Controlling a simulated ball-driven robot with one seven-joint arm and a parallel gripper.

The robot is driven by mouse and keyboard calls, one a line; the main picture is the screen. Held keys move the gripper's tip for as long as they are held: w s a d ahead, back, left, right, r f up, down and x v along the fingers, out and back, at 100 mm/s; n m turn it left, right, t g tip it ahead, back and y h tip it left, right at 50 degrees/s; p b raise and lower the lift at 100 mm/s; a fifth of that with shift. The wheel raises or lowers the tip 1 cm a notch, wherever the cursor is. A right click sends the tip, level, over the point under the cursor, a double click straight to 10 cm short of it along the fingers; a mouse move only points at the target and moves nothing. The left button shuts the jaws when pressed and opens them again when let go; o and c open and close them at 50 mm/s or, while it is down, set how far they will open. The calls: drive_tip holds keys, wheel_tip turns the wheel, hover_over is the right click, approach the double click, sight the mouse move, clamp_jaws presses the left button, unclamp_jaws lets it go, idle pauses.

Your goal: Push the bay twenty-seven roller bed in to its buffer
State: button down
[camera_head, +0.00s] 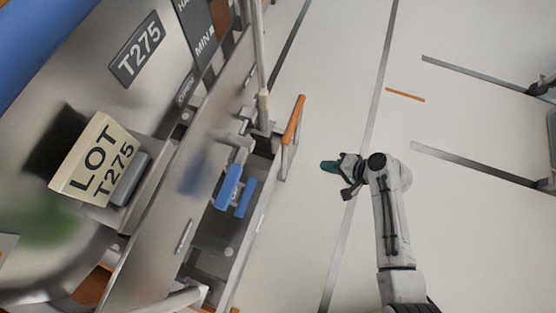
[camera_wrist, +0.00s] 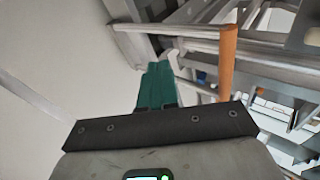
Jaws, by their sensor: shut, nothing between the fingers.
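My gripper (camera_head: 328,167) has teal fingers, shut and empty, over the pale floor to the right of a grey metal machine. The fingers also show in the wrist view (camera_wrist: 157,84), pointing toward a metal frame. An orange bar (camera_head: 293,120) stands at the near side of the machine, left of my gripper and apart from it. The orange bar shows in the wrist view (camera_wrist: 227,62) right of the fingers, joined to a grey rail (camera_wrist: 180,32). No bay number twenty-seven is readable, and I cannot tell which part is the roller bed.
The machine bears a T275 plate (camera_head: 137,49) and a cream LOT T275 tag (camera_head: 94,160). Blue handles (camera_head: 229,187) sit in its open side. Dark floor strips (camera_head: 472,165) lie at the right. The floor around my gripper is clear.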

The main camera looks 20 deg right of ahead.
drive_tip(key=w+a+r+b+x, duration=0.1)
drive_tip(key=b+x, duration=0.3)
drive_tip(key=x, duration=0.9)
drive_tip(key=shift+r, duration=0.45)
drive_tip(key=shift+w+a, duration=0.1)
drive_tip(key=shift+a, duration=0.1)
